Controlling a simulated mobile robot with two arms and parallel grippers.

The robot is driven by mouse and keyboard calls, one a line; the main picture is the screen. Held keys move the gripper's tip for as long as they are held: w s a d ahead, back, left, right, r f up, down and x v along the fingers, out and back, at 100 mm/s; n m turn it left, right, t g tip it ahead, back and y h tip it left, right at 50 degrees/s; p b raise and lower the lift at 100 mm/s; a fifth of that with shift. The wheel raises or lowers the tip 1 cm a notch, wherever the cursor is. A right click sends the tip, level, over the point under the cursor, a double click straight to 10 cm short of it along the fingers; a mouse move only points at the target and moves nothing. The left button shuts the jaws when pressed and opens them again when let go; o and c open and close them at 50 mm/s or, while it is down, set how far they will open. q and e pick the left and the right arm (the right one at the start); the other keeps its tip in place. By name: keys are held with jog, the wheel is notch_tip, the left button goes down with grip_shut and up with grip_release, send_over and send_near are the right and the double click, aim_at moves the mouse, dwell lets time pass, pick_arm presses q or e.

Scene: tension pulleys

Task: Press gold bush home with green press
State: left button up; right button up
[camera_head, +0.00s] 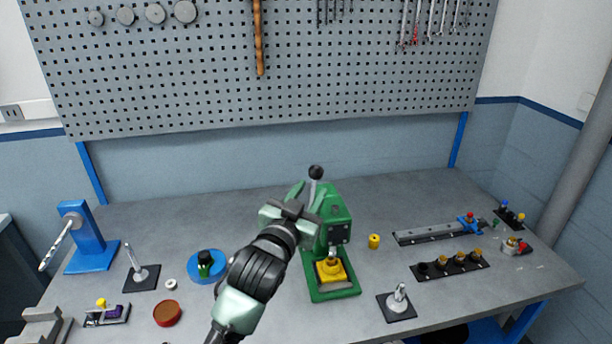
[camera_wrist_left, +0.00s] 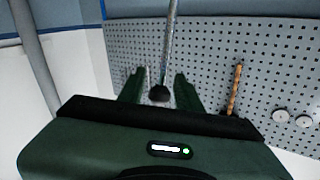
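The green press (camera_head: 341,213) stands mid-table, with its lever's black knob (camera_head: 316,172) raised at the top. A yellow block (camera_head: 331,272) sits on its base under the ram. I cannot clearly tell whether a gold bush is in it. My left gripper (camera_head: 290,210) is beside the press's upper left, just below the knob in the picture. In the left wrist view its two fingers (camera_wrist_left: 158,88) are apart, with the lever knob (camera_wrist_left: 159,94) and rod seen between them. Contact is not visible. My right gripper is not in view.
A yellow cylinder (camera_head: 374,241) stands right of the press. A black rack (camera_head: 449,265) with gold-topped pieces is further right, in front of a grey rail (camera_head: 430,233). A blue round fixture (camera_head: 206,267) and blue stand (camera_head: 88,240) are left. A pegboard (camera_head: 350,75) hangs behind.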

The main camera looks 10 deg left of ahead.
aim_at(313, 184)
pick_arm(q)
jog(key=x, duration=0.2)
jog(key=p+x, duration=0.1)
jog(key=x, duration=0.1)
jog(key=p+x, duration=0.1)
jog(key=x, duration=0.1)
jog(key=shift+w+a, duration=0.25)
jog(key=shift+a, duration=0.05)
jog(key=shift+w+d+f+p, duration=0.2)
jog(key=shift+w+p, duration=0.15)
jog(key=shift+w, duration=0.35)
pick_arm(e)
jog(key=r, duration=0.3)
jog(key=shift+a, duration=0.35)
pick_arm(q)
jog(key=shift+c, duration=0.2)
grip_shut()
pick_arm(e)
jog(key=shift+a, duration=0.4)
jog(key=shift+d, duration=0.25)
